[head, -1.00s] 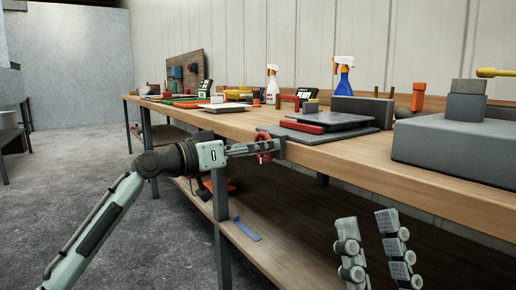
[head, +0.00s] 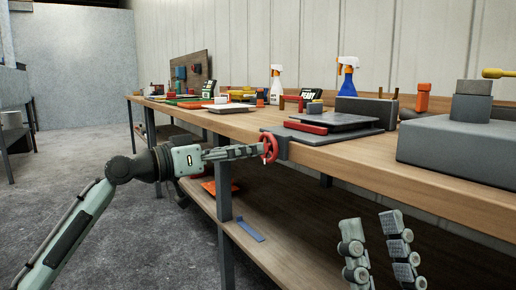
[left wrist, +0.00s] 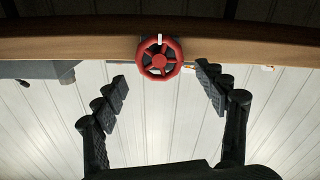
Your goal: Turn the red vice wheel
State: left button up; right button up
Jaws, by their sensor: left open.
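The red vice wheel (head: 269,148) sits at the front edge of the workbench, on the grey vice (head: 282,146). In the left wrist view the wheel (left wrist: 159,58) shows face on, with spokes and a pale handle at its top. My left gripper (head: 256,150) points at the wheel from the left in the head view. In the left wrist view its open fingers (left wrist: 162,82) stand to either side of the wheel and a little short of it, with nothing between them. My right gripper (head: 371,222) is at the lower right of the head view, its two fingers apart and empty.
The workbench (head: 355,157) carries a grey block (head: 455,140), a red bar (head: 305,127) on grey plates, and spray bottles (head: 347,78) at the back. A lower shelf (head: 275,248) holds a blue strip (head: 250,230). The floor at left is clear.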

pick_arm(q)
jog(key=v, duration=0.6)
jog(key=shift+s+a, duration=0.25)
jog(key=shift+a, duration=0.05)
